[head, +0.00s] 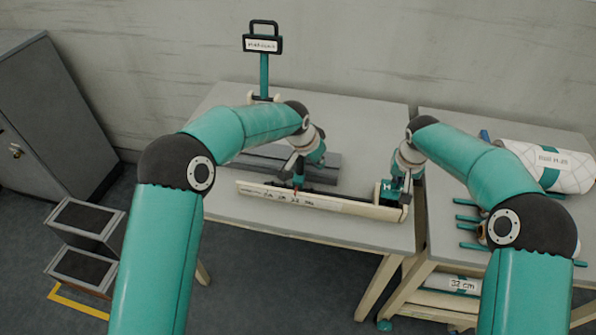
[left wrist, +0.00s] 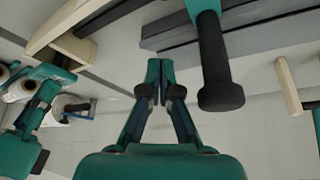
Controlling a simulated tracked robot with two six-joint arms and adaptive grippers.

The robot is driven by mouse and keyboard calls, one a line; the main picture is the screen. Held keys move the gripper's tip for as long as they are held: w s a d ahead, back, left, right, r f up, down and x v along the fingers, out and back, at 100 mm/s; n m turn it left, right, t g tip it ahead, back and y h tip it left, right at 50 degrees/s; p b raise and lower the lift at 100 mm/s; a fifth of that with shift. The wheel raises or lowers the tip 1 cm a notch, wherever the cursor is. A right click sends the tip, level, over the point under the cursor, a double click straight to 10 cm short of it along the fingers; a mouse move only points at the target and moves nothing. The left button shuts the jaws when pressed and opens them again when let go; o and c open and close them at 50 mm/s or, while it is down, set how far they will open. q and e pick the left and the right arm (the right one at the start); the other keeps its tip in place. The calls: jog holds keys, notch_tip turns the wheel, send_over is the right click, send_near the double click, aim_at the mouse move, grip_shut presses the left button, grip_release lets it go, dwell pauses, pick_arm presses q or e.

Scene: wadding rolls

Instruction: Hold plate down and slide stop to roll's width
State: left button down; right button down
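A pale wooden rail (head: 320,203) with printed scale marks runs along the table's front. Dark grey flat bars (head: 265,160), possibly the plate, lie behind it and also show in the left wrist view (left wrist: 265,30). My left gripper (head: 298,182) is above the rail's middle. In the left wrist view its fingers (left wrist: 160,68) are together, with nothing visible between them. A teal post with a black knob (left wrist: 221,95) stands beside them, apart. My right gripper (head: 393,190) is at the rail's right end, by a small teal block, possibly the stop; its fingers are unclear.
A teal stand with a black-framed sign (head: 262,45) rises at the table's back. A white roll with a teal band (head: 565,168) lies on the right table (head: 450,225). A roll marked 32 cm (head: 450,284) is below.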

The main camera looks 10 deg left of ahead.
pick_arm(q)
jog(key=shift+a, duration=2.45)
pick_arm(e)
jog(key=shift+s+f, duration=0.1)
jog(key=shift+f, duration=0.2)
pick_arm(q)
jog(key=shift+d, duration=1.35)
pick_arm(e)
jog(key=shift+r, duration=0.15)
jog(key=w+v, duration=0.2)
jog(key=v, duration=0.6)
jog(key=shift+r, duration=0.15)
